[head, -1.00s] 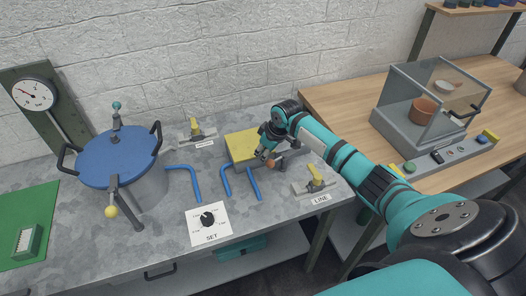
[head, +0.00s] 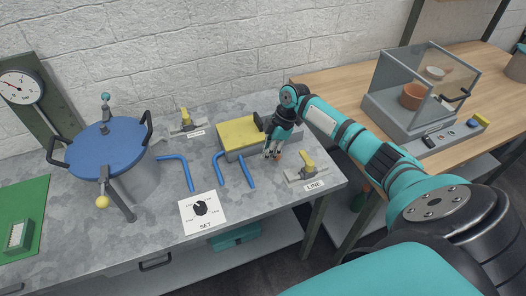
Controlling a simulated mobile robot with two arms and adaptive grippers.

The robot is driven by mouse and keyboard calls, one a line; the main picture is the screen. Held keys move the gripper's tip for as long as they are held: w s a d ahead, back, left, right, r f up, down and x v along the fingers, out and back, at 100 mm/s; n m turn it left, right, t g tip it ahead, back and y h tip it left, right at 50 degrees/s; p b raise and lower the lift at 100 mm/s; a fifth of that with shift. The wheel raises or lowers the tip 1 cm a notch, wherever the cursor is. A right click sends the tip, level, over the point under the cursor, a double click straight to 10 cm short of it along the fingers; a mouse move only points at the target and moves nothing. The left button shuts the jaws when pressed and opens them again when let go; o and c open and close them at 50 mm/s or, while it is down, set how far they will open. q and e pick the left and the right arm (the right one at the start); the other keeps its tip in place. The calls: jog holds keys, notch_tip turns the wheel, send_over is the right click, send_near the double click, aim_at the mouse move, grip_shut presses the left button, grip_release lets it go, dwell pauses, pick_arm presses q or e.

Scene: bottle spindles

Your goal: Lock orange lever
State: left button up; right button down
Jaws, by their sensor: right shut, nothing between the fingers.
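The yellow-topped box (head: 238,133) sits on the grey metal table. A small orange part (head: 281,155), likely the orange lever's end, shows at the box's right side, mostly hidden by my right gripper. My right gripper (head: 272,154) points down just in front of it, its fingers shut and empty. I cannot tell whether the fingers touch the orange part. My left gripper is not in view.
A LINE valve with a yellow handle (head: 308,162) stands close to the right of the gripper. Blue pipes (head: 247,171) lie in front of the box. A SET dial (head: 201,209) and a blue-lidded pot (head: 107,148) are to the left. A glass-sided case (head: 402,118) stands on the wooden table.

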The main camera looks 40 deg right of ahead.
jog(key=shift+s+d+n+g, duration=0.5)
jog(key=shift+s+d+n, duration=0.3)
jog(key=shift+n, duration=0.4)
jog(key=shift+s, duration=0.1)
notch_tip(320, 180, up, 10)
jog(key=shift+a+b, duration=0.2)
jog(key=shift+b, duration=0.2)
